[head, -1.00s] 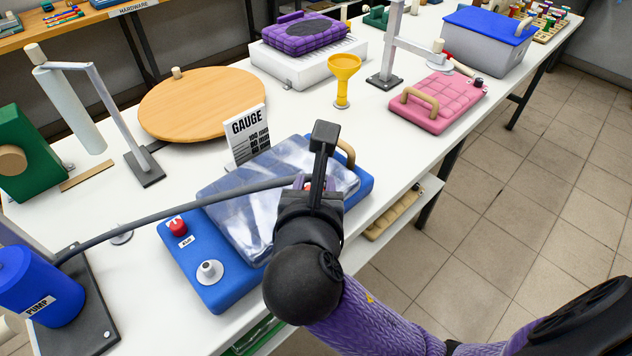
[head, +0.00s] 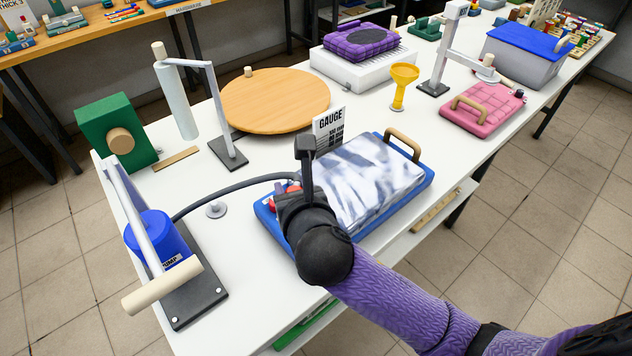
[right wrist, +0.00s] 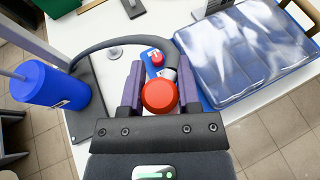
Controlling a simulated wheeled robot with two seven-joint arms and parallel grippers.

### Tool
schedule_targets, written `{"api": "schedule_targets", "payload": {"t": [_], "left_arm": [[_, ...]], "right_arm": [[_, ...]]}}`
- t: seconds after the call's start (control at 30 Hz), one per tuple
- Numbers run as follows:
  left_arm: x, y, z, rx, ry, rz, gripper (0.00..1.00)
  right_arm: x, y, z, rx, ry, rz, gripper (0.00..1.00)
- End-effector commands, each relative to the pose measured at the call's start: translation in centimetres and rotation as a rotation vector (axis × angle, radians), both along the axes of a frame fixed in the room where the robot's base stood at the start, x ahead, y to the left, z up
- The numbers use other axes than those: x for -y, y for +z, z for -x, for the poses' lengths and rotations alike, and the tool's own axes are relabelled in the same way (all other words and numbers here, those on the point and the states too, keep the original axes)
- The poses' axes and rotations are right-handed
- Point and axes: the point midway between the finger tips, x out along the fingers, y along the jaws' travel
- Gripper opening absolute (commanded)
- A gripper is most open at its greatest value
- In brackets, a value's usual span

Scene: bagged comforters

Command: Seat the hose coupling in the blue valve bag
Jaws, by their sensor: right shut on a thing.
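The blue valve bag (head: 412,196) lies flat on the white table, with a shiny clear panel and a tan handle at its far end. It also shows in the right wrist view (right wrist: 203,92). My right gripper (head: 292,184) is above the bag's near left end. It is shut on the hose coupling, whose round red end (right wrist: 160,96) shows between the purple fingers in the right wrist view. The grey hose (head: 225,194) arches from the coupling to the blue pump (head: 158,236). The bag's valve is hidden behind my gripper, so I cannot tell whether the coupling touches it. My left gripper is out of view.
A gauge card (head: 328,130) stands behind the bag. A red knob (right wrist: 157,58) sits on the bag beside the gripper. A round wooden board (head: 275,100), yellow funnel (head: 403,78) and pink bag (head: 482,112) stand farther back. A small grey disc (head: 216,209) lies between pump and bag.

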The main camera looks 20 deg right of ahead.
Motion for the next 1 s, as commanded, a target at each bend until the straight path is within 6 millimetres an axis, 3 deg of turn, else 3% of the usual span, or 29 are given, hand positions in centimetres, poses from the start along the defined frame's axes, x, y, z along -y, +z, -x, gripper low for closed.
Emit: {"api": "schedule_targets", "payload": {"t": [0.03, 0.1, 0.4, 0.87, 1.0], "left_arm": [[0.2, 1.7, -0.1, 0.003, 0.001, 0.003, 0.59], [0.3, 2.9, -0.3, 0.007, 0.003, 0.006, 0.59], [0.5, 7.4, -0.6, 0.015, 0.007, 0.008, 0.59], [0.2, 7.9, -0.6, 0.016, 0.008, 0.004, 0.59], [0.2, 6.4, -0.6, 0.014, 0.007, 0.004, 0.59]], "right_arm": [[-0.1, 0.6, -0.5, -0.001, 0.042, 0.006, 0.0], [-0.2, 0.2, -1.1, -0.001, 0.111, 0.008, 0.0], [1.6, -1.4, -2.3, -0.001, 0.315, 0.005, 0.0], [1.8, -1.9, -2.3, -0.002, 0.335, -0.002, 0.0], [1.8, -3.8, -2.3, -0.003, 0.335, -0.003, 0.0]]}}
